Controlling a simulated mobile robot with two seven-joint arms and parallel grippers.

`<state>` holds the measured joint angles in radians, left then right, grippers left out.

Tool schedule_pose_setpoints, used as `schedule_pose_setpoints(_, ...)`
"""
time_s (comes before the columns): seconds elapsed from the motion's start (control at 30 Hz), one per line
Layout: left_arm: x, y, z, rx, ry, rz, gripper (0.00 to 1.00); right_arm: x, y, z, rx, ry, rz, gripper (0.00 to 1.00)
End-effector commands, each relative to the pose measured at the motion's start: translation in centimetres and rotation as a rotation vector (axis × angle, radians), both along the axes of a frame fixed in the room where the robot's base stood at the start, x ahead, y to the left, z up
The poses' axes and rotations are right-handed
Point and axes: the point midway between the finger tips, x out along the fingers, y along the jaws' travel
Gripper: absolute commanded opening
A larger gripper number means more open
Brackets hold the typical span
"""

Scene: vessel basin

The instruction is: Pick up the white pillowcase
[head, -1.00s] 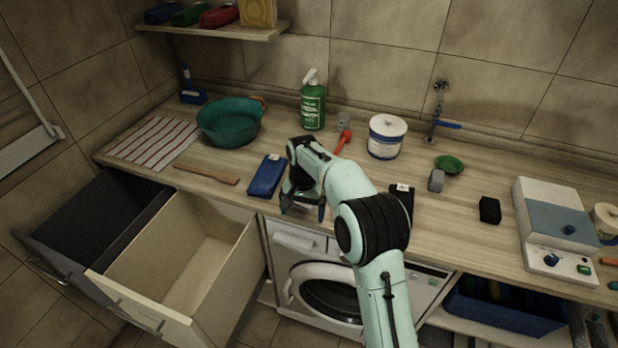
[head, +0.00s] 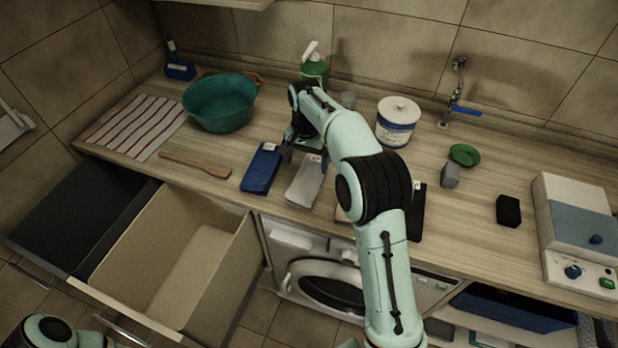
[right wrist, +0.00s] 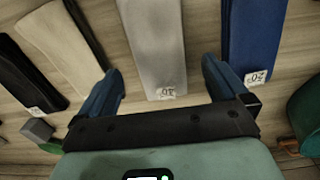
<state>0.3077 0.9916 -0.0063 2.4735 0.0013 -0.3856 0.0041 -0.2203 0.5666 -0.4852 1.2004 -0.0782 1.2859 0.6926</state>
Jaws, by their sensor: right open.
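Several folded cloths lie in a row on the counter. A pale grey-white one (head: 304,183), also in the right wrist view (right wrist: 152,35), lies between a blue one (head: 261,170) and a cream one (right wrist: 62,45). I cannot tell for sure whether the pale grey-white or the cream one is the white pillowcase. My right gripper (head: 306,160) is open and empty above the pale grey-white cloth. In the right wrist view its fingers (right wrist: 162,66) are on either side of that cloth's line. The cream cloth is mostly hidden behind my right arm in the head view. My left gripper is out of view.
A black cloth (head: 418,212) lies right of my arm. A green basin (head: 220,105), wooden spatula (head: 196,164) and striped towel (head: 135,125) are to the left. A white tub (head: 397,122) stands behind. An open drawer (head: 190,265) juts out below the counter.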

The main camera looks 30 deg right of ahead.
Motion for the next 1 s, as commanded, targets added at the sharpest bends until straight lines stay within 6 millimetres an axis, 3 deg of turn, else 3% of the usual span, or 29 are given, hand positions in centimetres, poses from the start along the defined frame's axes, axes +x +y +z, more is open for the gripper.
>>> schedule_pose_setpoints(0.03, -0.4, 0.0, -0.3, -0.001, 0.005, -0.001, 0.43, -0.2, -0.1, -1.1, 0.000, 0.005, -0.001, 1.00)
schedule_pose_setpoints(0.27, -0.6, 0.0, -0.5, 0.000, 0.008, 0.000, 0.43, -0.1, -0.1, -2.6, -0.001, 0.001, 0.000, 1.00)
schedule_pose_setpoints(0.6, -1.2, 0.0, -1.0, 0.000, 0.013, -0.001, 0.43, -0.1, -0.5, -7.1, -0.001, 0.002, -0.001, 1.00)
schedule_pose_setpoints(0.87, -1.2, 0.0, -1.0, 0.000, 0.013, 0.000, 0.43, 0.0, -0.5, -7.3, -0.001, -0.002, -0.001, 1.00)
schedule_pose_setpoints(0.9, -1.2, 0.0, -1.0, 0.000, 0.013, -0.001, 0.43, 0.0, -0.5, -7.3, -0.001, -0.002, -0.001, 0.94)
schedule_pose_setpoints(1.0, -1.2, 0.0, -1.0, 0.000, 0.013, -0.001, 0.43, 0.0, -0.5, -7.3, -0.001, -0.002, -0.001, 0.61)
